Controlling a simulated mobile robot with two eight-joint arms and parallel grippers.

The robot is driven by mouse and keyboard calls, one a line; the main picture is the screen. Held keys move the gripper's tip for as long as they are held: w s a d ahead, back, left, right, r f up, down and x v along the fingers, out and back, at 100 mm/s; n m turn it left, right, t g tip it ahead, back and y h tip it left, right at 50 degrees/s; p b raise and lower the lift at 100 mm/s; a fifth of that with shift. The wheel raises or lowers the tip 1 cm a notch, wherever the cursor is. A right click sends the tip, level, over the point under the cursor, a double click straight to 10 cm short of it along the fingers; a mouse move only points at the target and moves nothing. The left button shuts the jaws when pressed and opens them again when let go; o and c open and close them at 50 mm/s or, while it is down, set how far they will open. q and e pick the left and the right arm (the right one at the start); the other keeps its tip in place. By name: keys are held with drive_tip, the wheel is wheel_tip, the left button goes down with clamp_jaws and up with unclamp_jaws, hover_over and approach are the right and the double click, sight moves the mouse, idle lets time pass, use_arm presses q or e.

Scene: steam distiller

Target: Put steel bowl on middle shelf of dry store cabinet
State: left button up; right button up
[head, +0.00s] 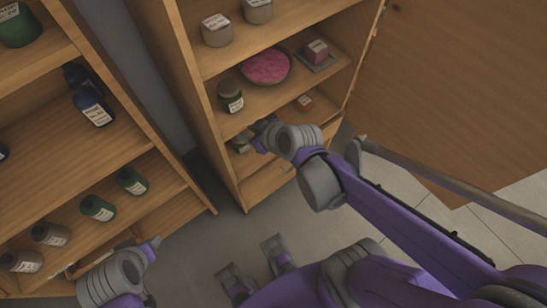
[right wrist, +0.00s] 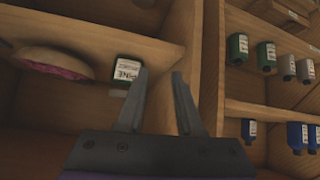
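A shallow grey-rimmed bowl (head: 266,67) full of something pink stands upright on the middle of the three visible shelf levels (head: 268,100) of the open wooden cabinet. It is the only bowl in view. In the right wrist view the bowl (right wrist: 45,64) is at upper left. My right gripper (head: 243,143) is at the cabinet front, below that shelf's edge and apart from the bowl. In the right wrist view its two fingers (right wrist: 160,72) are parted with nothing between them. My left gripper (head: 152,243) is at lower left, and its fingers are hardly visible.
A dark labelled jar (head: 230,97) stands left of the bowl, and a pink block (head: 316,50) on a small tray right of it. Two tins stand above. The cabinet door (head: 455,80) is open at right. A shelf unit (head: 110,140) with bottles stands at left.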

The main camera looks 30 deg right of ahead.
drive_tip(key=s+f+m+g+h, duration=0.1)
drive_tip(key=s+m+g+h, duration=0.1)
drive_tip(key=s, duration=1)
drive_tip(key=shift+d+f+m+g, duration=0.3)
drive_tip(key=shift+m+g, duration=0.5)
drive_tip(key=shift+g, duration=0.2)
